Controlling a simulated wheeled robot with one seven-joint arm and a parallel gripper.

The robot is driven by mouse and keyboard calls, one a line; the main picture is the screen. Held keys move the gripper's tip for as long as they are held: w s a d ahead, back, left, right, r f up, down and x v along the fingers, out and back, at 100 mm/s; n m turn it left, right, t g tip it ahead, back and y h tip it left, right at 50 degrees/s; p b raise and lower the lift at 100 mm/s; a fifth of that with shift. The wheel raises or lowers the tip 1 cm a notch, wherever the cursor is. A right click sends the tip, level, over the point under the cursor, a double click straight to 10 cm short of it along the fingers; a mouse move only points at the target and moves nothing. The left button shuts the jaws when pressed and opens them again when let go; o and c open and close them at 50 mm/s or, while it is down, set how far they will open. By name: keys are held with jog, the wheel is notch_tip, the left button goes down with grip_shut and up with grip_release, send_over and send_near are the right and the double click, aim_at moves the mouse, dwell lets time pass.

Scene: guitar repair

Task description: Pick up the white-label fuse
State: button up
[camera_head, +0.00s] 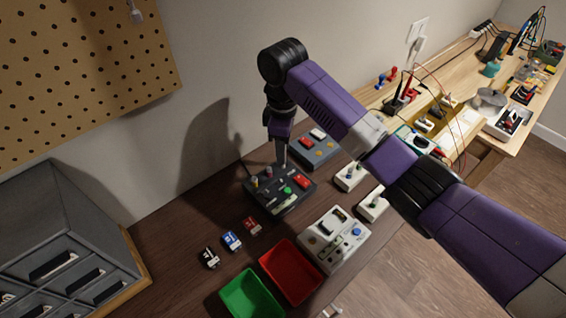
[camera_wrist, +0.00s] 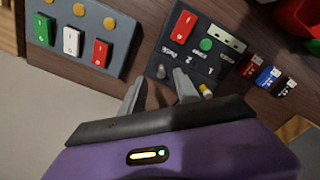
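A dark grey panel (camera_head: 283,207) on the brown bench carries small upright pegs, a red switch and a green button. My gripper (camera_head: 282,152) points down over its back edge. In the wrist view my gripper (camera_wrist: 160,92) is open, with nothing held. A short grey upright peg (camera_wrist: 161,72) shows between its fingertips; contact cannot be told. A pale peg with a yellow top (camera_wrist: 206,90) stands right of the right finger. I cannot make out a white label on either peg, so which one is the white-label fuse is unclear.
Black (camera_head: 208,258), blue (camera_head: 231,240) and red (camera_head: 250,225) small parts lie left of the panel. A green tray (camera_head: 250,295) and a red tray (camera_head: 291,271) stand in front. A grey switch box (camera_head: 314,149) sits behind right; a white box (camera_head: 334,238) is at front right.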

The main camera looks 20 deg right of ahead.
jog(key=shift+s+f, duration=0.1)
jog(key=shift+f, duration=1.6)
grip_shut()
jog(key=shift+r, duration=0.1)
notch_tip(320, 180, up, 24)
jog(key=p, duration=0.7)
jog(key=shift+p, duration=0.3)
